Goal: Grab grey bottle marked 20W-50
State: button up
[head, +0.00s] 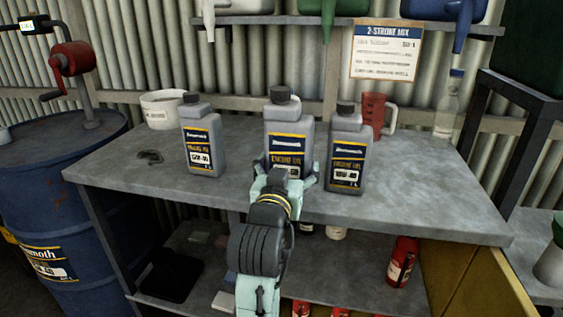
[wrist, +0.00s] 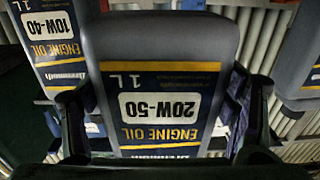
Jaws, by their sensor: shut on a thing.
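The grey bottle marked 20W-50 (head: 289,133) is the middle one of three bottles over the grey bench, upright with a black cap. My gripper (head: 288,174) is shut around its lower body from the front. In the wrist view the bottle (wrist: 160,50) fills the middle, its blue and yellow label upside down with 20W-50 readable. My gripper's fingers (wrist: 165,115) lie on both sides of it. The bottle's base is hidden behind my gripper in the head view, so I cannot tell whether it touches the bench.
A grey 10W-40 bottle (head: 347,148) stands close on the right. Another grey bottle (head: 203,140) stands to the left. Behind are a white tub (head: 162,109) and a red jug (head: 374,115). The bench (head: 430,195) is clear at front right. A blue drum (head: 50,190) stands left.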

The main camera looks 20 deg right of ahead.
aim_at(296, 174)
jog(key=shift+s+r, duration=0.2)
jog(key=shift+s, duration=0.75)
jog(key=shift+s+f+b, duration=0.15)
jog(key=shift+s+b, duration=0.05)
jog(key=shift+b, duration=0.7)
jog(key=s+b, duration=0.1)
jog(key=b, duration=0.2)
jog(key=shift+s, duration=0.3)
jog(key=s+b, duration=0.1)
jog(key=b, duration=0.1)
jog(key=s+b, duration=0.2)
jog(key=shift+a+r+b, duration=0.15)
jog(key=shift+r+b, duration=0.2)
jog(key=shift+b, duration=0.05)
